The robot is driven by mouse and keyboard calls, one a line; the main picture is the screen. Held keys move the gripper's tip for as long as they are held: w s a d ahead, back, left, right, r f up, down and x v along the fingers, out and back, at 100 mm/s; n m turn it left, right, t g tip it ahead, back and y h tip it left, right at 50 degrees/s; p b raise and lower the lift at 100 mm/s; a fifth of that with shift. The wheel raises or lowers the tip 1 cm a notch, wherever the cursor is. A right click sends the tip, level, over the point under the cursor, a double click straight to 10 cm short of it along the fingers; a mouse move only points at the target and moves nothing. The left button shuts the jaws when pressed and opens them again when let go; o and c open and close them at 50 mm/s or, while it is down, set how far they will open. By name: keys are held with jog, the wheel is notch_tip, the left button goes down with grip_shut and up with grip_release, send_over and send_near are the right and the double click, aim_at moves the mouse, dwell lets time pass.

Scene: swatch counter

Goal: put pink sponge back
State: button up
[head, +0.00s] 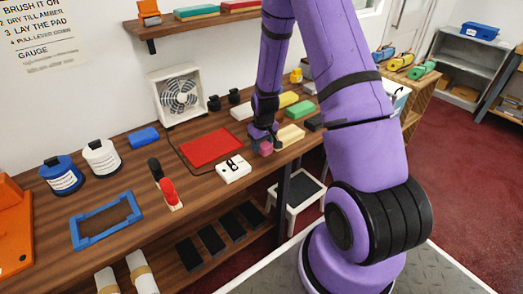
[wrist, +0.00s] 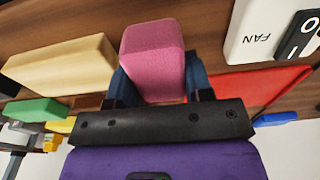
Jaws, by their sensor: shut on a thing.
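The pink sponge (wrist: 153,48) is a small block that sits between the two blue fingers of my gripper (wrist: 155,85) in the wrist view. My gripper is shut on it. In the head view the sponge (head: 266,148) shows low under my gripper (head: 263,138), close over the wooden counter near its front edge. Whether it touches the counter I cannot tell. A cream block (head: 290,135) lies just to the right of it, and it is large at the left of the wrist view (wrist: 60,65).
A red pad (head: 211,148) and a white FAN switch box (head: 233,169) lie left of my gripper. Green (head: 299,109), yellow (head: 287,100) and dark (head: 314,123) blocks lie to its right and behind. A white fan (head: 180,95) stands at the wall.

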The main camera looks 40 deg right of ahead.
aim_at(261, 150)
jog(key=shift+f, duration=1.5)
jog(key=shift+f, duration=0.15)
jog(key=o, duration=1.2)
